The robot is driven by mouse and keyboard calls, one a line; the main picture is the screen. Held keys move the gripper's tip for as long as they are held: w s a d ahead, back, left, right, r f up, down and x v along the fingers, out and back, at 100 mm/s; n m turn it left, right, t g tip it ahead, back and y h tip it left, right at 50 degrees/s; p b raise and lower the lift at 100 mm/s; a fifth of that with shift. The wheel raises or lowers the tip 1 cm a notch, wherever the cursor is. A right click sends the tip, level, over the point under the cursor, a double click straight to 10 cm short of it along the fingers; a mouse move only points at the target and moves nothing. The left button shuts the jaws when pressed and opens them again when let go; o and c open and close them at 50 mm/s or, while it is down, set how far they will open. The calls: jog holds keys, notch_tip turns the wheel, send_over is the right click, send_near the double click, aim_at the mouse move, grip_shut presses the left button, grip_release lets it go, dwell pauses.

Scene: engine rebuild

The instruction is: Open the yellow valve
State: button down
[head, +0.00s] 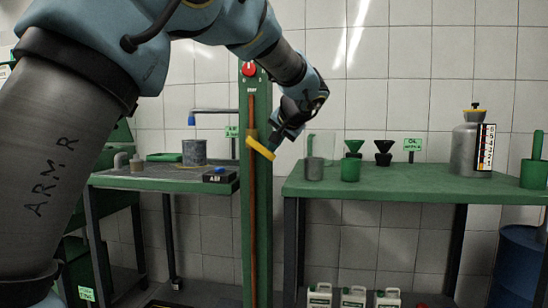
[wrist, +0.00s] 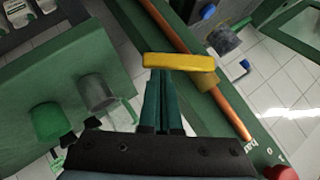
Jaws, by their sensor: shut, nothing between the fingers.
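The yellow valve (head: 260,149) is a yellow lever on a copper pipe (head: 253,220) that runs down a green post (head: 262,100). In the head view the lever slants down to the right. My gripper (head: 277,140) is at the lever's right part, in front of the post. In the wrist view the lever (wrist: 180,62) lies across the tips of my gripper (wrist: 161,72). The fingers are together with nothing between them. The tips are touching the lever or very close to it; I cannot tell which.
A green table (head: 400,189) at the right carries cups, funnels and a metal canister (head: 466,148). A grey-topped bench (head: 150,182) with a metal pot stands at the left. A red knob (head: 249,69) sits high on the post. A blue barrel (head: 518,262) stands far right.

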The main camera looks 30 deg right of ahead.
aim_at(270, 159)
notch_tip(270, 159, down, 3)
jog(key=t+b, duration=0.1)
jog(key=b, duration=0.1)
jog(key=m+y+b, duration=0.1)
jog(key=b, duration=0.1)
jog(key=shift+w+a+t, duration=0.15)
jog(key=shift+t, duration=0.25)
jog(key=b, duration=0.1)
jog(key=f+m+t+y+b, duration=0.1)
jog(key=b, duration=0.1)
jog(key=shift+w+a+m, duration=0.25)
jog(key=shift+a+m, duration=0.05)
jog(key=shift+t+b, duration=0.35)
jog(key=shift+t, duration=0.05)
jog(key=shift+w+a+f+b, duration=0.2)
jog(key=shift+w+a+b, duration=0.05)
jog(key=shift+b, duration=0.35)
jog(key=shift+a, duration=0.1)
jog(key=shift+r, duration=0.1)
